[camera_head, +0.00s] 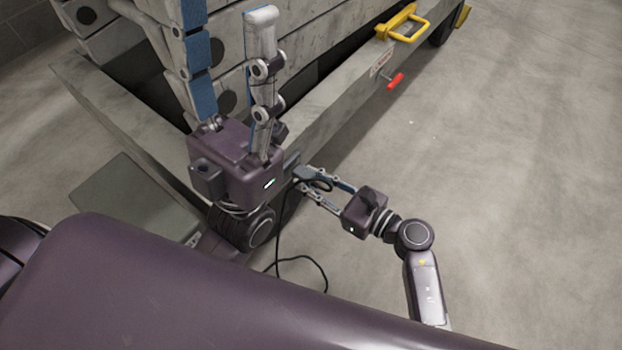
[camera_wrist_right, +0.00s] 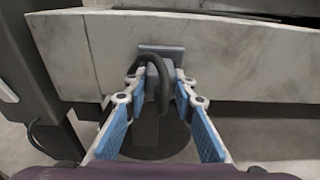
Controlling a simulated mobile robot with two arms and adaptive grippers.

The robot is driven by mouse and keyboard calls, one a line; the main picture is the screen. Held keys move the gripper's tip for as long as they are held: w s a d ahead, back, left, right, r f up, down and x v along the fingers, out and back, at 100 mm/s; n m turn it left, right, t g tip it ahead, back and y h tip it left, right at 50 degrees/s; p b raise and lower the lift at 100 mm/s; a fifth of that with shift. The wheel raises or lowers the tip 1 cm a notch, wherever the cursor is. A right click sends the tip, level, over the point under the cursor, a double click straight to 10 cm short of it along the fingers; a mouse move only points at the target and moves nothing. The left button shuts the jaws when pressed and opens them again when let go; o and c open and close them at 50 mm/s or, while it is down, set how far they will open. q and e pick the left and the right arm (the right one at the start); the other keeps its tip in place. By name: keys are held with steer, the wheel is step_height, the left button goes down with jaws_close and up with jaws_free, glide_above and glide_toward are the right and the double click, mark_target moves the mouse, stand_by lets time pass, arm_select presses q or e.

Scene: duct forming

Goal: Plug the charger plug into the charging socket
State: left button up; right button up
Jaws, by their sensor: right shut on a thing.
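My right gripper (camera_head: 309,183) is shut on the grey charger plug (camera_head: 304,173). In the right wrist view, the plug (camera_wrist_right: 153,72) sits between the blue-padded fingertips (camera_wrist_right: 158,88), and its thick black cable loops over it. The plug points at the charging socket (camera_wrist_right: 162,48), a grey-blue plate on the pale beam. The plug overlaps the plate; I cannot tell whether it touches or has entered. In the head view, the socket (camera_head: 291,163) is partly hidden behind my left gripper. My left gripper (camera_head: 228,18) is open and empty, fingers wide apart, close to the camera.
The black cable (camera_head: 281,235) hangs down and curls towards the floor. Concrete floor (camera_head: 510,160) is free to the right. A dark post (camera_wrist_right: 45,75) stands at left in the wrist view.

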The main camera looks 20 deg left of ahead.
steer(key=shift+w+a, duration=0.2)
steer(key=shift+a, duration=0.3)
stand_by(0.3)
steer(key=o, duration=1.1)
steer(key=shift+o, duration=0.2)
steer(key=v, duration=1.2)
steer(key=shift+d+f, duration=0.1)
